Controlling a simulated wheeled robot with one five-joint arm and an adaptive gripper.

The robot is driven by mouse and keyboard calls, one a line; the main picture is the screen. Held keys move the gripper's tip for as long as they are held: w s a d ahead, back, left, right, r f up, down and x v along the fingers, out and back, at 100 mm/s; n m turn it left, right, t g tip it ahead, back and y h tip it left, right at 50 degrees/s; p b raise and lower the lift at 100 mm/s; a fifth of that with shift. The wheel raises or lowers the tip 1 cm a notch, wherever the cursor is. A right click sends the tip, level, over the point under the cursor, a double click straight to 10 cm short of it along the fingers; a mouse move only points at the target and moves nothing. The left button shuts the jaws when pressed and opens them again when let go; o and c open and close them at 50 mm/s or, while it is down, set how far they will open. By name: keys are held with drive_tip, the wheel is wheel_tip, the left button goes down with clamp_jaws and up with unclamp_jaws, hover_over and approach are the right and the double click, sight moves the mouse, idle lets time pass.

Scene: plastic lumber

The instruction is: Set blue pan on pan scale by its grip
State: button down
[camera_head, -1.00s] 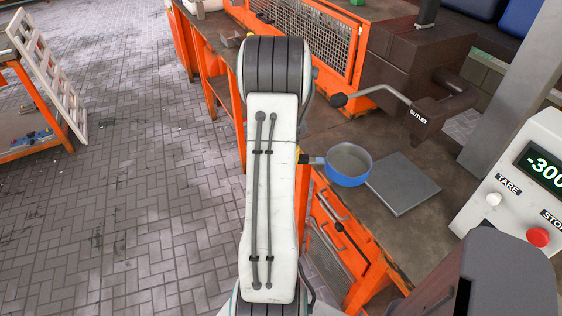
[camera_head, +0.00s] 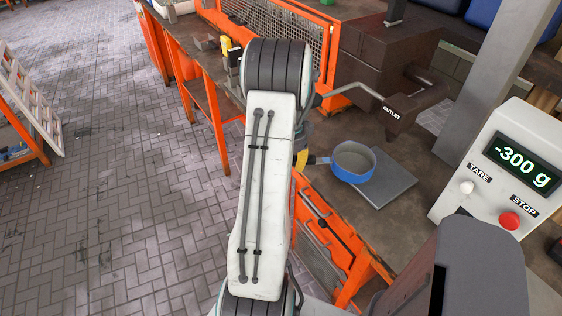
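The blue pan (camera_head: 353,161) is upright, with a grey inside. Its dark handle points left toward my arm. In the picture the pan covers the left part of the grey square scale plate (camera_head: 388,188). The scale display (camera_head: 522,166) reads -300 g, so the pan does not seem to weigh on the plate. My gripper (camera_head: 312,159) is at the handle, mostly hidden behind my white arm link. Its fingers are not clear, but the pan moves with it, so it appears shut on the handle.
A brown outlet box with a crank (camera_head: 352,90) stands behind the pan. A grey post (camera_head: 485,110) rises at the right. The TARE and STOP panel (camera_head: 490,190) is at front right. An orange bench frame (camera_head: 345,255) is below.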

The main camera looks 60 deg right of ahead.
sight(321, 162)
drive_tip(key=shift+s+d+f+p, duration=0.1)
drive_tip(key=shift+s+d+p, duration=0.25)
drive_tip(key=shift+s+d, duration=0.65)
drive_tip(key=shift+s+d+f+p, duration=0.1)
drive_tip(key=shift+s+d+p, duration=0.25)
drive_tip(key=shift+s, duration=1.3)
drive_tip(key=shift+s+d+f+p, duration=0.1)
drive_tip(key=shift+s+d+p, duration=0.2)
drive_tip(key=shift+s+d, duration=0.75)
drive_tip(key=shift+s+a+f+b, duration=0.15)
drive_tip(key=shift+f+b, duration=0.45)
drive_tip(key=shift+b, duration=0.1)
drive_tip(key=shift+s+a+f+b, duration=0.1)
drive_tip(key=shift+a+f+b, duration=0.05)
drive_tip(key=shift+f+b, duration=0.5)
drive_tip(key=c, duration=0.8)
unclamp_jaws()
drive_tip(key=r, duration=1.2)
drive_tip(key=shift+a, duration=0.25)
drive_tip(key=shift+a, duration=0.1)
